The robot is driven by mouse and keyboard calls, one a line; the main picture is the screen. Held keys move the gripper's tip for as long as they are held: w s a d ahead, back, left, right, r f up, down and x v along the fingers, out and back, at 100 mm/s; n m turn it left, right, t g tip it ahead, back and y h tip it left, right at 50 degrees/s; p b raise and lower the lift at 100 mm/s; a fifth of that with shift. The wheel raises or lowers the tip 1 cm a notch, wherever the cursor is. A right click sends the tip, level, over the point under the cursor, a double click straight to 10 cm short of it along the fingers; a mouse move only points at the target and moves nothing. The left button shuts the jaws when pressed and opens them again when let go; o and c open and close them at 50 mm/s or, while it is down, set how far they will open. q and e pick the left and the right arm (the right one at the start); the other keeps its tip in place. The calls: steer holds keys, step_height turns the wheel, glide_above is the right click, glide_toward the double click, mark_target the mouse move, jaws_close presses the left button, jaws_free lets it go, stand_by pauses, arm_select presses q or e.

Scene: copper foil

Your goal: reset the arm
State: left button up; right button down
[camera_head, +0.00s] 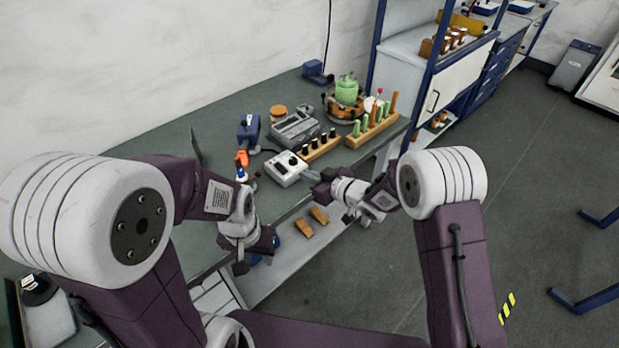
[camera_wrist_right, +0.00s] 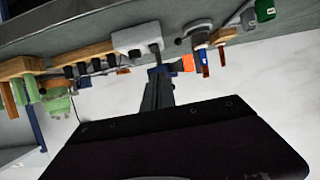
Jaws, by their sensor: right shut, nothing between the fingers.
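My left gripper (camera_head: 242,262) hangs in front of the bench's front edge in the head view, pointing down; its fingers are too dark and small to read. My right gripper (camera_head: 318,186) is at the bench's front edge, just right of a white control box (camera_head: 284,170). In the right wrist view its fingers (camera_wrist_right: 158,88) are together with nothing between them. The wrist picture is upside down, with the control box (camera_wrist_right: 138,40) beyond the fingertips. I cannot tell whether the gripper touches the box.
The green-topped bench (camera_head: 228,122) carries a grey instrument (camera_head: 296,128), a wooden rack with black-topped pieces (camera_head: 320,148), a rack of green and orange pieces (camera_head: 373,128), a green vessel (camera_head: 346,92) and a blue device (camera_head: 249,130). Two wooden blocks (camera_head: 304,228) lie on a lower shelf. Open floor (camera_head: 470,130) is at right.

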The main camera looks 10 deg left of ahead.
steer(key=shift+s+d+r, duration=0.1)
steer(key=shift+s+d, duration=0.15)
steer(key=shift+d, duration=0.2)
steer(key=shift+a, duration=0.1)
